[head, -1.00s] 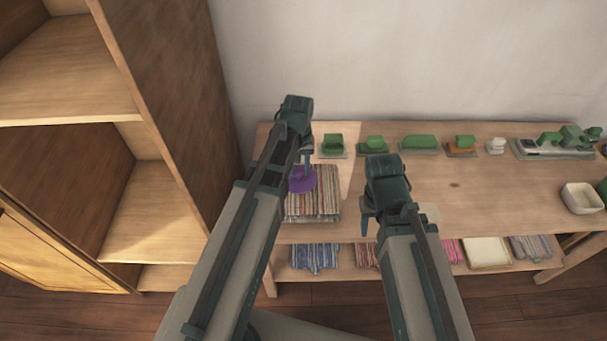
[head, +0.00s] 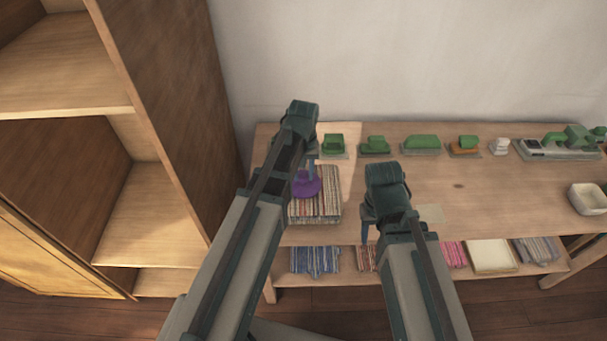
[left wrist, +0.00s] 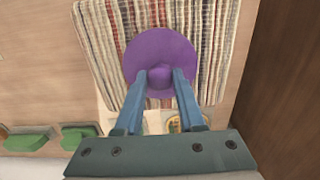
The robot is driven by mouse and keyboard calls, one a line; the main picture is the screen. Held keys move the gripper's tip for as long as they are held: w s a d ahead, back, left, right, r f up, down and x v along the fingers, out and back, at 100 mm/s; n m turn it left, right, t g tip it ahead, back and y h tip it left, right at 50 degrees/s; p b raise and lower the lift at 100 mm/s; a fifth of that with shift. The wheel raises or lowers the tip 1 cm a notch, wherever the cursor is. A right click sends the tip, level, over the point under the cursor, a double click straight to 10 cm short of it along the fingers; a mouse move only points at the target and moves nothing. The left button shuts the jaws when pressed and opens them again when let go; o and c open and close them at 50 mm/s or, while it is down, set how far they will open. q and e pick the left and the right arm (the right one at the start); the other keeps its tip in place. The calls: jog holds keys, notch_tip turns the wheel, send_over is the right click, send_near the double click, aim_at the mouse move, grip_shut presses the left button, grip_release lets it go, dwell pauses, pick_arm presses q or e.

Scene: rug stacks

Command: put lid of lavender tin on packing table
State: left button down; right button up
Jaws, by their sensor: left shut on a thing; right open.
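The purple lid (left wrist: 160,50) is a round disc with a knob, and my left gripper (left wrist: 160,80) is shut on the knob in the left wrist view. In the head view the lid (head: 307,187) shows over a striped rug stack (head: 318,210), beside my left gripper (head: 310,172). I cannot tell whether the lid touches the rugs. The packing table (head: 500,195) is a long wooden table along the wall. My right gripper (head: 367,228) is open and empty above the table's front part. The tin's body is not clearly seen.
Several green-topped items, among them one green block (head: 422,142), line the table's back edge. A white bowl (head: 587,198) stands at the right. Folded textiles (head: 315,260) lie on the lower shelf. A tall wooden shelf unit (head: 165,120) rises at the left. The table's middle right is clear.

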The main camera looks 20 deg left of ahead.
pick_arm(q)
jog(key=shift+f, duration=0.25)
jog(key=c, duration=0.5)
grip_release()
jog(key=shift+r, duration=0.1)
jog(key=shift+r, duration=0.15)
